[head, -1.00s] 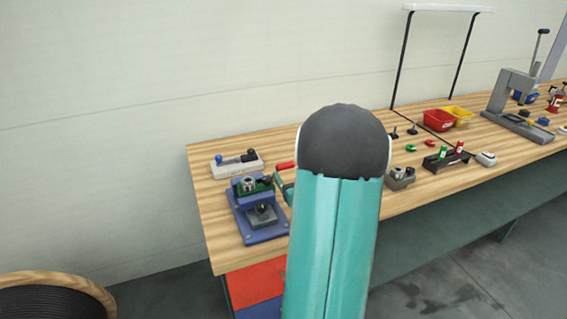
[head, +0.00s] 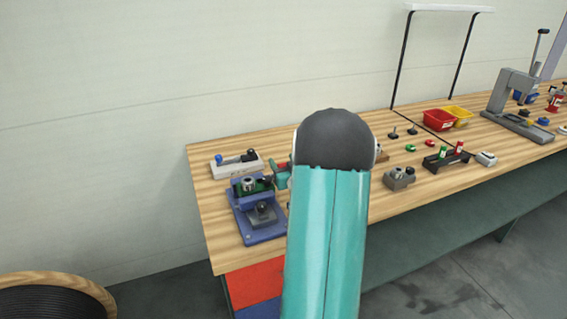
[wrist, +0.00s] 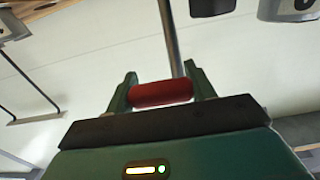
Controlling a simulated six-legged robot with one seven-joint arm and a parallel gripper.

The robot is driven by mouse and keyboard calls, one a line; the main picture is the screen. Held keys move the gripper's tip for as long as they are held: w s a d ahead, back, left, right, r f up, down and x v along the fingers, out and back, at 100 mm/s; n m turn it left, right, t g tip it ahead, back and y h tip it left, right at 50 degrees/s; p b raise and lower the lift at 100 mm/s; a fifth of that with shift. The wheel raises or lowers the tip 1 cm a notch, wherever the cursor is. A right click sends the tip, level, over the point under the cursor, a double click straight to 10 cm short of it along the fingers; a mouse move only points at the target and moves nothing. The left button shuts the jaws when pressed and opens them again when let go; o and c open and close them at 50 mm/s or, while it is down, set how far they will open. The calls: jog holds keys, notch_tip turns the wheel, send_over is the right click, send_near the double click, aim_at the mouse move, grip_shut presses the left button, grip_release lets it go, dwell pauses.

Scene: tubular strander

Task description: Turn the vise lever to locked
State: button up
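The blue vise (head: 262,228) stands at the near left end of the wooden bench in the head view. A red grip (wrist: 162,93) shows in the wrist view, and a metal rod (wrist: 170,38) runs up beyond it. I take the red grip for the lever handle, but my arm hides most of that spot in the head view. My gripper (wrist: 163,88) has its two green fingers apart, with the red grip spanning the space between them. Whether the fingers press on it is unclear. Part of my gripper shows just right of the vise in the head view.
A light block with a blue knob (head: 236,164) lies behind the vise. A grey block (head: 399,178), a dark rack (head: 445,160) and red and yellow bins (head: 438,120) stand further right on the bench (head: 330,268). A cable reel (head: 50,298) is at lower left.

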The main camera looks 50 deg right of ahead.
jog(key=c, duration=0.3)
jog(key=shift+s+a+f, duration=0.45)
jog(key=shift+s+f, duration=0.35)
jog(key=shift+s+a+f, duration=0.45)
jog(key=shift+s+f, duration=0.3)
jog(key=shift+f, duration=0.05)
jog(key=shift+c, duration=0.3)
jog(key=o, duration=1.4)
jog(key=shift+r, duration=0.1)
jog(key=v, duration=1.3)
jog(key=shift+s+a, duration=0.2)
jog(key=shift+s, duration=0.1)
